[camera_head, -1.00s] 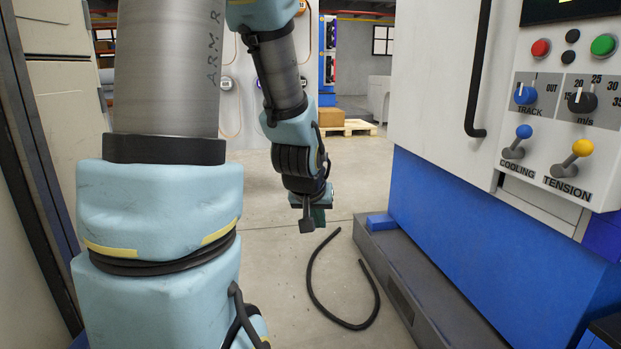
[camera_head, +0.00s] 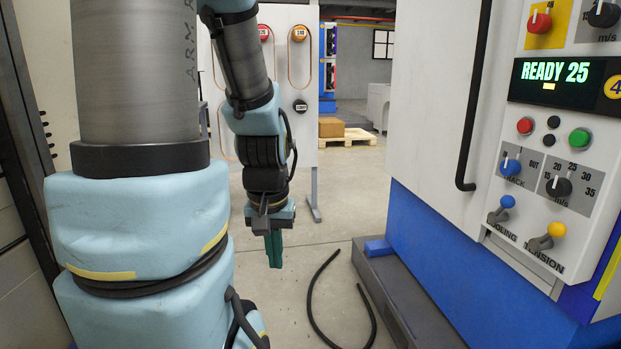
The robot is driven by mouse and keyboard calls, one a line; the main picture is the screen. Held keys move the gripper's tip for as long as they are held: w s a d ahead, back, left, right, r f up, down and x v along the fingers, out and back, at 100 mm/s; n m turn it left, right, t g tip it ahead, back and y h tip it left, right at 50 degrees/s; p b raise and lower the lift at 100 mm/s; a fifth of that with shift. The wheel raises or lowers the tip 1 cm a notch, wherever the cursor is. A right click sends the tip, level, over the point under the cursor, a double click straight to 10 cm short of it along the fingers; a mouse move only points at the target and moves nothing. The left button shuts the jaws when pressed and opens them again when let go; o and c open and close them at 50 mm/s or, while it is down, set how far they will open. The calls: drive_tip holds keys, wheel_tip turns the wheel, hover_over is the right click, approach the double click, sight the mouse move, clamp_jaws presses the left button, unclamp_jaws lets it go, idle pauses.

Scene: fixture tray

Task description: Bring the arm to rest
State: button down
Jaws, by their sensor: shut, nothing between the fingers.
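My gripper (camera_head: 274,262) hangs from my arm near the middle of the view. It points down, with its green fingers together and nothing between them. It is in open air above the concrete floor, left of the machine and apart from it. My arm's upper links and blue joints fill the left side of the view.
A white and blue machine (camera_head: 430,90) stands at the right, with a display reading READY 25 (camera_head: 553,72), knobs and levers. A black hose (camera_head: 312,300) lies on the floor beside its grey step (camera_head: 395,300). A white panel (camera_head: 300,60) and a pallet (camera_head: 347,137) stand behind.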

wheel_tip(320, 180, up, 18)
drive_tip(key=p, duration=1.6)
drive_tip(key=shift+r, duration=0.15)
